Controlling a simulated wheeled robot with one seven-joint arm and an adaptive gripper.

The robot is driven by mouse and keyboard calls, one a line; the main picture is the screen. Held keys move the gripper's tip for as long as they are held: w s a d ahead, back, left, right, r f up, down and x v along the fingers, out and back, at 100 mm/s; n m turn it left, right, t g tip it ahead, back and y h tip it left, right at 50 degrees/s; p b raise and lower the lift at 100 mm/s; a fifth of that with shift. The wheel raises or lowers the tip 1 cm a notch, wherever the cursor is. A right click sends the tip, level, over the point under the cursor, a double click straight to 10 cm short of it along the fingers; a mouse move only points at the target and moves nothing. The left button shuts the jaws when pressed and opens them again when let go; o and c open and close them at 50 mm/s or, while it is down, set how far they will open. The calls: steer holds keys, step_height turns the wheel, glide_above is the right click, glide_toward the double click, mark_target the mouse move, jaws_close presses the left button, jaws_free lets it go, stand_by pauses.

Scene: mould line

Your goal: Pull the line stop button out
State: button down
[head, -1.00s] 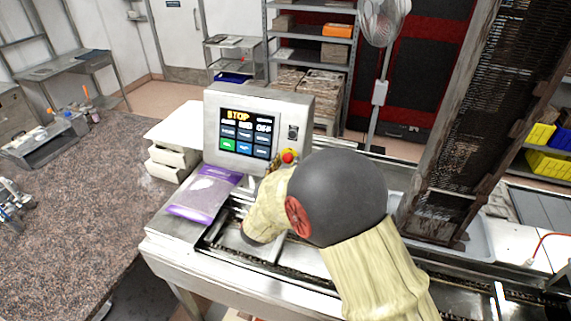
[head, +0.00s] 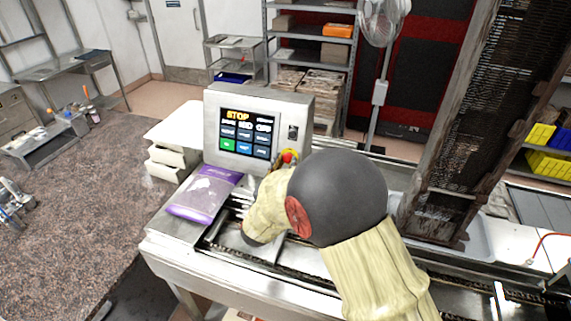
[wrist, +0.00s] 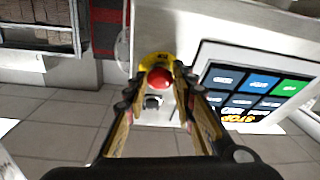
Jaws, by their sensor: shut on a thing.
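The line stop button (head: 288,157) is a red knob with a yellow surround at the lower right of the control box's front. In the wrist view the red button (wrist: 160,78) sits between my fingertips. My gripper (wrist: 161,88) is shut on the button, one finger on each side of it. In the head view my arm hides most of the gripper.
A purple-and-clear bag (head: 203,194) lies on the machine top left of my arm. White stacked boxes (head: 172,160) stand left of the control box. A tall dark mesh frame (head: 470,130) rises to the right. A fan (head: 382,22) stands behind.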

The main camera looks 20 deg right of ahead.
steer(key=shift+s+a, duration=0.1)
steer(key=shift+s+a+r, duration=0.1)
steer(key=shift+s+a, duration=0.05)
steer(key=shift+s, duration=0.1)
steer(key=c, duration=1.7)
jaws_free()
steer(key=shift+s+a+r, duration=0.1)
steer(key=shift+o, duration=1.2)
